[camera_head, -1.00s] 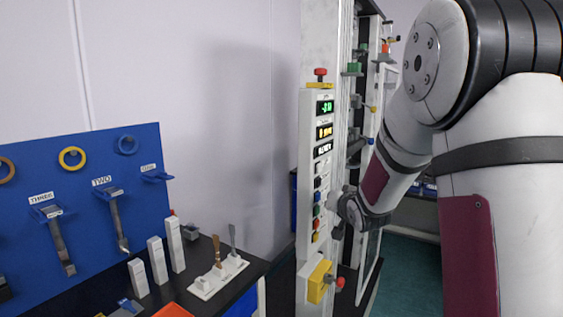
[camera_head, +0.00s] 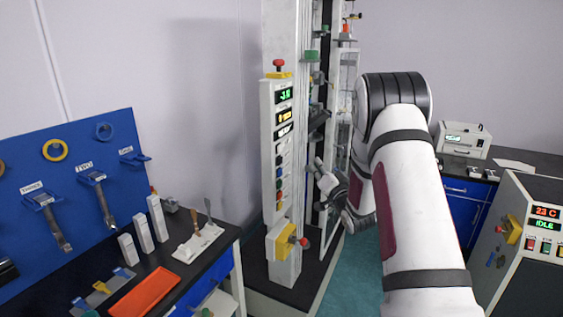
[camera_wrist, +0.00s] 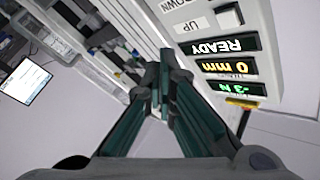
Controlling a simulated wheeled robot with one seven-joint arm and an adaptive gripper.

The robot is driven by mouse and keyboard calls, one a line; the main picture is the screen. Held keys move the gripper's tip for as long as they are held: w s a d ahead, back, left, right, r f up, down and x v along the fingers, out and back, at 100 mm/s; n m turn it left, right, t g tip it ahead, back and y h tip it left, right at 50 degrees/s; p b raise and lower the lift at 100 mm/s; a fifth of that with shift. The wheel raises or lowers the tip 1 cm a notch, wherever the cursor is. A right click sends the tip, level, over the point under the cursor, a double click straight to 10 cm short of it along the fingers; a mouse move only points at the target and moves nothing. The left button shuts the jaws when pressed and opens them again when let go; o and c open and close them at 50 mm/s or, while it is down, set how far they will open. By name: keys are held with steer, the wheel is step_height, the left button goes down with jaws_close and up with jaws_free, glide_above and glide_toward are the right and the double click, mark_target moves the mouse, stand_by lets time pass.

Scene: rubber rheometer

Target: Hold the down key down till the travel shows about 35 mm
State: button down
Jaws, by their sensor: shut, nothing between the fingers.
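The control panel (camera_head: 268,150) stands upright on the front of the tall white machine in the head view, with lit displays above a column of keys. In the wrist view the panel is upside down at the upper right. Its travel display (camera_wrist: 222,67) reads 0 mm, the force display (camera_wrist: 235,89) reads -3 N, and the status display (camera_wrist: 225,46) reads READY. A light key (camera_wrist: 228,17) is by the UP label. The DOWN label (camera_wrist: 180,4) is cut by the top edge. My gripper (camera_wrist: 164,62) is shut and empty, apart from the panel; in the head view it (camera_head: 320,165) is just right of it.
A yellow box with a red knob (camera_head: 284,243) sits below the panel. A red emergency button (camera_head: 278,64) tops it. The machine's frame and fixtures stand close behind my gripper. A bench with a tool board (camera_head: 70,195) is at left; another instrument (camera_head: 530,235) is at right.

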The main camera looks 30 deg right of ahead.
steer(key=w+a+b, duration=0.3)
steer(key=w+a, duration=0.2)
steer(key=w, duration=0.2)
steer(key=shift+a, duration=0.2)
stand_by(1.5)
steer(key=shift+w+a, duration=0.3)
steer(key=shift+w+a+b, duration=0.3)
steer(key=shift+w+b, duration=0.05)
stand_by(2.7)
stand_by(1.0)
steer(key=shift+s+d+p, duration=0.4)
steer(key=shift+s+d, duration=0.15)
steer(key=shift+s, duration=0.15)
steer(key=shift+d, duration=0.1)
steer(key=shift+s+d+p, duration=0.55)
steer(key=shift+s+d, duration=0.2)
steer(key=shift+s, duration=0.25)
steer(key=shift+s+d+p, duration=0.5)
steer(key=shift+s+d, duration=0.2)
steer(key=shift+s, duration=0.25)
